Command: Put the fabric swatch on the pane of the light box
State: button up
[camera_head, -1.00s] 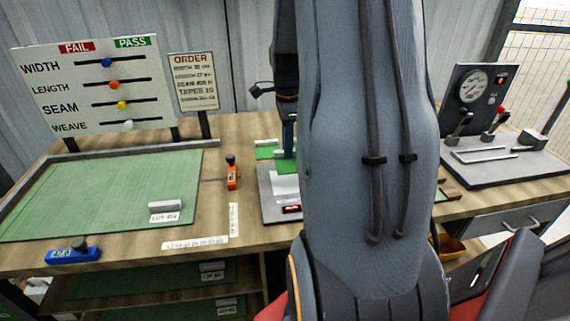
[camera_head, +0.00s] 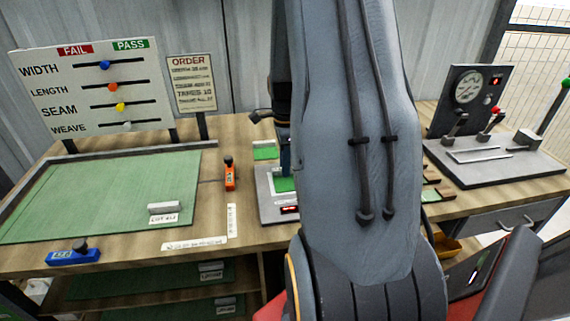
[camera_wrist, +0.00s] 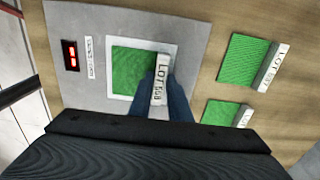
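The fabric swatch (camera_wrist: 133,72) is a green square with a white bar marked LOT 508 at its right edge. My gripper (camera_wrist: 162,88) has its blue fingers on both sides of that bar and is shut on it. The swatch lies over the white pane (camera_wrist: 174,48) of the grey light box (camera_wrist: 103,19), with white margin showing around it. I cannot tell whether it touches the pane. In the head view the swatch (camera_head: 283,185) shows over the light box (camera_head: 264,186); my arm hides the box's right part and most of my gripper.
Two other green swatches with lot bars (camera_wrist: 243,60) (camera_wrist: 222,112) lie on the bench to the right in the wrist view. An orange tool (camera_head: 230,174), a green mat (camera_head: 100,200) and a gauge panel (camera_head: 470,90) are also on the bench.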

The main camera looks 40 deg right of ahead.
jog(key=shift+o, duration=1.4)
notch_tip(320, 180, up, 12)
jog(key=b, duration=0.3)
jog(key=s+a+f+n, duration=0.2)
jog(key=s+a+n, duration=0.1)
jog(key=a+n, duration=0.5)
jog(key=s+a+f+n, duration=0.3)
jog(key=a+n, duration=0.5)
jog(key=a, duration=0.2)
jog(key=s+a+f+n, duration=0.2)
jog(key=s+a+n, duration=0.1)
jog(key=a+n, duration=0.5)
jog(key=shift+a+f+t, duration=0.2)
jog(key=shift+a+t, duration=0.2)
jog(key=shift+a, duration=0.7)
jog(key=shift+s+a+n, duration=0.1)
jog(key=shift+s+n, duration=0.05)
jog(key=shift+n, duration=0.15)
